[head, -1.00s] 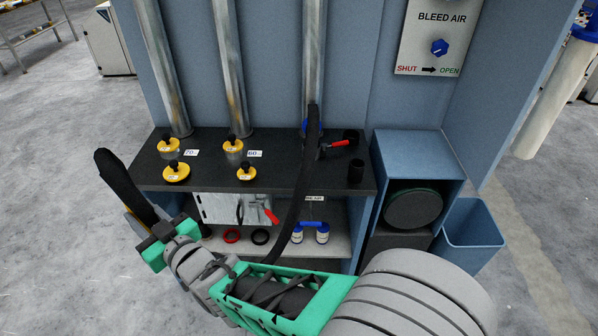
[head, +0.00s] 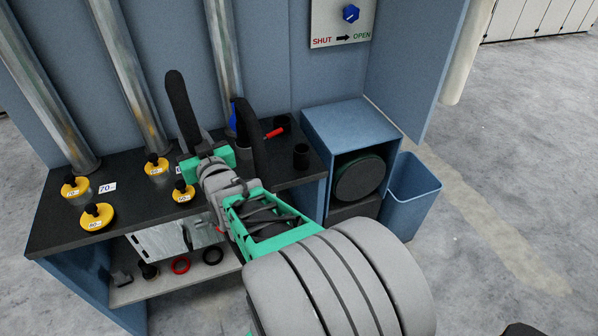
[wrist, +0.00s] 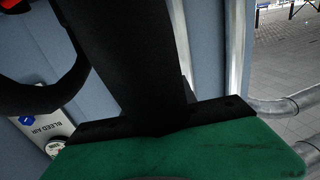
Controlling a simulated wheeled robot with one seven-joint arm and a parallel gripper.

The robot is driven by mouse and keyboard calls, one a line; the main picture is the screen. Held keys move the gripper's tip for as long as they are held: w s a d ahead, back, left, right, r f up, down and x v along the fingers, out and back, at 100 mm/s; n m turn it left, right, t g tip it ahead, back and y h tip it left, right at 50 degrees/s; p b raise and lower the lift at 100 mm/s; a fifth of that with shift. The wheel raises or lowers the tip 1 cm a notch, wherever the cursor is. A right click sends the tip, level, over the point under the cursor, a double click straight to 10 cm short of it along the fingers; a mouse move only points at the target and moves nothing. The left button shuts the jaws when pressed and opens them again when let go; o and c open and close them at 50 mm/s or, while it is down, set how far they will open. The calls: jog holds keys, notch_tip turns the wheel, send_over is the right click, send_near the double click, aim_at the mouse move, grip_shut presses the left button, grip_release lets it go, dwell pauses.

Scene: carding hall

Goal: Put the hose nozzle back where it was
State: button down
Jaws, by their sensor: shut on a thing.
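The hose nozzle (head: 182,105), a long black tapered piece, stands up from my gripper (head: 207,160), tilted a little left in the head view. My gripper's green jaws are shut on its lower end. In the wrist view the nozzle (wrist: 130,55) rises black between the jaws. A black hose (head: 250,135) curves down near the right pipe, behind my gripper. It seems to be the dark curve in the wrist view (wrist: 50,95). Where hose and nozzle join is hidden. A short black open cup (head: 301,156) stands on the bench at right, apart from the nozzle.
The dark bench (head: 60,215) carries several yellow-topped plugs (head: 97,215) at left. A red-handled valve (head: 273,133) sits by the right pipe (head: 222,60). A blue cabinet (head: 350,120) and blue bin (head: 415,185) stand right of the bench. Rings lie on the shelf (head: 150,285) below.

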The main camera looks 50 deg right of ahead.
jog(key=s+d+m+g+h+b, duration=0.15)
jog(key=s+d, duration=0.25)
jog(key=d, duration=0.5)
jog(key=s+d+m+g+h+b, duration=0.1)
jog(key=s+d+m+h+b, duration=0.15)
jog(key=d, duration=0.75)
jog(key=s+d+m+g+h+b, duration=0.1)
jog(key=s+d+g+h, duration=0.2)
jog(key=d, duration=0.6)
jog(key=shift+t, duration=0.55)
jog(key=f, duration=0.3)
jog(key=s+f, duration=0.1)
jog(key=f, duration=0.5)
jog(key=shift+s+d+p, duration=0.15)
jog(key=shift+d+p, duration=0.05)
jog(key=shift+p, duration=0.2)
jog(key=shift+a, duration=0.1)
jog(key=shift+f, duration=0.2)
jog(key=c, duration=1)
grip_release()
